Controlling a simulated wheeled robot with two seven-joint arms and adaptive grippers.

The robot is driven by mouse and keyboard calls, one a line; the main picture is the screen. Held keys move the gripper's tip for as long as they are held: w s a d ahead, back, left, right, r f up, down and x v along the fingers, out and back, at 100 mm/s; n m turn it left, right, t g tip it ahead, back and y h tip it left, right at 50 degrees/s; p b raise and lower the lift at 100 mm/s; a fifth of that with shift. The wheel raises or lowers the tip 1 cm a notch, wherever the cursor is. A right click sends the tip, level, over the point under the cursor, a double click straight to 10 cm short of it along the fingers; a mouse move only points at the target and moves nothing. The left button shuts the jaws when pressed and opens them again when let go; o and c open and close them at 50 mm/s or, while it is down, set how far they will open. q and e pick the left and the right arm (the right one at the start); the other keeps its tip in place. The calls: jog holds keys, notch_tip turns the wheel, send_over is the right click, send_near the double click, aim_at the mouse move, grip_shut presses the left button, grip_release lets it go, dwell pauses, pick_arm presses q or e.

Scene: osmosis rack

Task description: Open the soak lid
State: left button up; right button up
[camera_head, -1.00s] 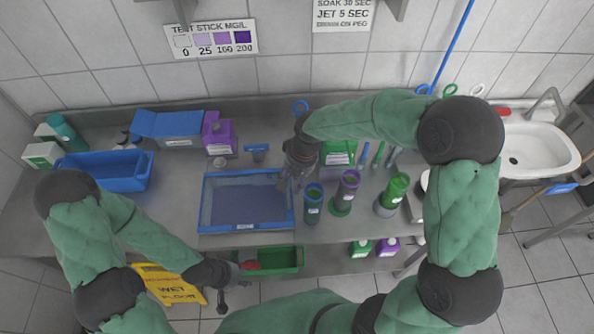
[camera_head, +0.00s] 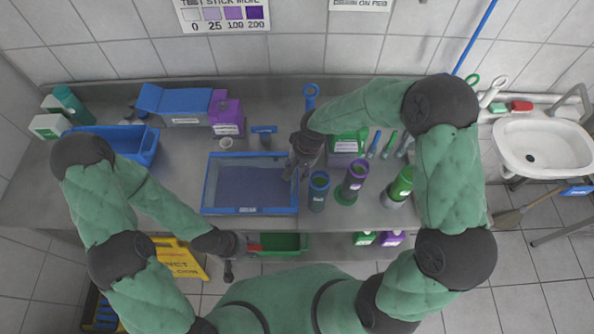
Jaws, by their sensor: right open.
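The soak tray (camera_head: 207,183) is a shallow blue-framed rectangle on the bench, with a label on its front edge. A greyish violet area fills its frame; I cannot tell the clear lid from what lies under it. My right gripper (camera_head: 291,174) is open at the tray's right edge, near the back right corner, pointing down. I cannot tell whether it touches the frame. My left gripper (camera_head: 229,272) hangs low in front of the bench, away from the tray, and its jaws are too small and dark to read.
Blue and purple cylinders (camera_head: 318,190) (camera_head: 354,182) stand right of the tray, close to my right gripper. A green tray (camera_head: 283,243) sits below the front edge. A sink (camera_head: 545,140) is at far right.

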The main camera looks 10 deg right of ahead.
jog(key=shift+a+f, duration=0.15)
jog(key=shift+f, duration=0.55)
grip_shut()
jog(key=shift+r, duration=0.1)
